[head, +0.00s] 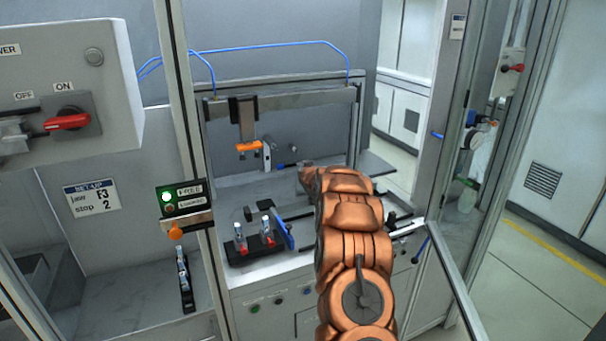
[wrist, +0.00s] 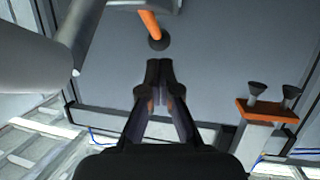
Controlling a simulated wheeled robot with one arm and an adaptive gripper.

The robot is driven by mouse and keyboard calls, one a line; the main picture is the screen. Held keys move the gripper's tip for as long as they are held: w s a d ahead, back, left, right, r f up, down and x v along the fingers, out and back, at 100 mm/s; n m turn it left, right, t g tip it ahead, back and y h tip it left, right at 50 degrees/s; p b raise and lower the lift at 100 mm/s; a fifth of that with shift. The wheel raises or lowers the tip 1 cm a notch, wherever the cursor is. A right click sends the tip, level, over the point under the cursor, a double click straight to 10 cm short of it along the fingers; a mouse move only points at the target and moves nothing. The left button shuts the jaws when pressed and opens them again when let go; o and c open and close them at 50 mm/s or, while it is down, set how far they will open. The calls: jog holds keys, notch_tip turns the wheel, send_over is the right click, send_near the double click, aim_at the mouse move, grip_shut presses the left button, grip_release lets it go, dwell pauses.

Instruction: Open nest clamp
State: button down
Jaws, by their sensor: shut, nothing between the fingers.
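In the wrist view, my gripper (wrist: 158,72) is shut and empty, its two black fingertips together. An orange lever with a dark round end (wrist: 150,28) shows just beyond the fingertips, near the top of the picture. A small gap in the picture separates it from the fingertips; I cannot tell the depth between them. It looks like the clamp handle, but the clamp body is mostly out of the frame. In the head view my copper-coloured arm reaches into the machine and hides the clamp area; my fingers cannot be made out there.
An orange pickup head with dark cups (wrist: 268,110) is to the right in the wrist view; it hangs from the gantry in the head view (head: 248,146). A black holder with small parts (head: 253,246) stands left of my arm. The door frame (head: 455,290) is close on the right.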

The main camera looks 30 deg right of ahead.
jog(key=s+a+r+b, duration=0.2)
jog(key=s+r, duration=0.3)
jog(key=r, duration=0.5)
jog(key=shift+a, duration=0.6)
jog(key=s+a+f+n+g+y, duration=0.3)
jog(key=s+a+g, duration=0.4)
jog(key=s+a, duration=1.5)
jog(key=s+a+f+g+y, duration=0.1)
jog(key=s+a, duration=0.4)
jog(key=s, duration=0.7)
jog(key=s+a+f+g, duration=0.4)
jog(key=s+a+g, duration=0.1)
jog(key=s, duration=0.8)
jog(key=s+a+f+g+y, duration=0.1)
jog(key=s+a, duration=0.5)
jog(key=s, duration=0.6)
jog(key=shift+s+f+n+g+y, duration=0.15)
jog(key=shift+f+n+g+y, duration=0.2)
jog(key=shift+f+g, duration=0.45)
jog(key=shift+r, duration=0.1)
